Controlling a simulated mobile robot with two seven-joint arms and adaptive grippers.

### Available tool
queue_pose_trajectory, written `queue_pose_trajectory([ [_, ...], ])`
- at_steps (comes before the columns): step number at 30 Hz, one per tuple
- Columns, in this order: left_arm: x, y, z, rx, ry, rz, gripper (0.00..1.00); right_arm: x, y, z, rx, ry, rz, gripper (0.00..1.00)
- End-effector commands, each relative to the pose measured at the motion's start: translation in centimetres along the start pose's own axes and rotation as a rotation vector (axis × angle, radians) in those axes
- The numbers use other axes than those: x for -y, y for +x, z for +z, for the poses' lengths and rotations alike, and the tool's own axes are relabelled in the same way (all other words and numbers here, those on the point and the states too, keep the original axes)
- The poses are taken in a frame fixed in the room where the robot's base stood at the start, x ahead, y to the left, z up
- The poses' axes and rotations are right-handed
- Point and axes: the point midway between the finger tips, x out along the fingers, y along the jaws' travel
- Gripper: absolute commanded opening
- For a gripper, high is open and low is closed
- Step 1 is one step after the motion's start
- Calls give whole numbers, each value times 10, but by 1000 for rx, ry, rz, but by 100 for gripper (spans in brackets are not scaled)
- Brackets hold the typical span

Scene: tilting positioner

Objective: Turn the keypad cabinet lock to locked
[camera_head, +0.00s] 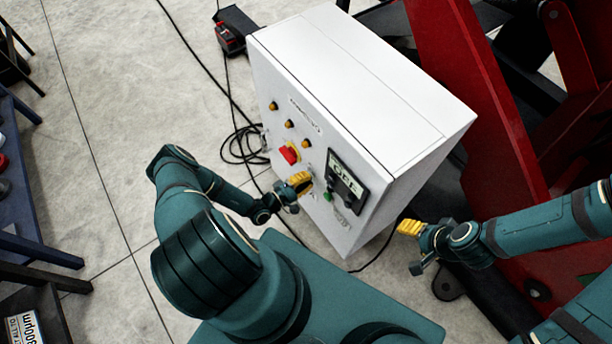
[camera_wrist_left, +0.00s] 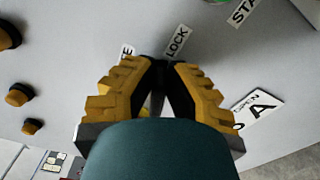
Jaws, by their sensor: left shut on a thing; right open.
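The white control cabinet (camera_head: 350,75) stands on the floor, with its front panel facing my left arm. My left gripper (camera_head: 306,183) is at the front panel, left of the dark display unit (camera_head: 346,180). In the left wrist view, my left gripper (camera_wrist_left: 165,78) is shut on the small dark lock, just beside the LOCK label (camera_wrist_left: 177,41). The fingers hide most of the lock, so I cannot tell which way it is turned. My right gripper (camera_head: 409,228) is open and empty, away from the cabinet at its right.
A red stop button (camera_head: 289,154) and several amber knobs (camera_head: 289,124) stick out near my left gripper. A green button (camera_head: 328,196) is close by on its right. Red machine framing (camera_head: 480,90) stands right of the cabinet. Dark cables (camera_head: 240,148) lie on the floor at left.

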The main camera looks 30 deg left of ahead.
Motion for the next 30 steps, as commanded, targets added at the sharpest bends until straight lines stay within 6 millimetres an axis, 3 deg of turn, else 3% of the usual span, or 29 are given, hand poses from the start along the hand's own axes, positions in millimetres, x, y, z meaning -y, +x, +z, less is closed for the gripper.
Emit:
queue_pose_trajectory([
  [13,3,1,0,0,265,3,0,6,-18,-6,-11,3,0,64],
  [30,5,1,-1,0,317,2,0,7,-20,-6,-10,3,-1,64],
])
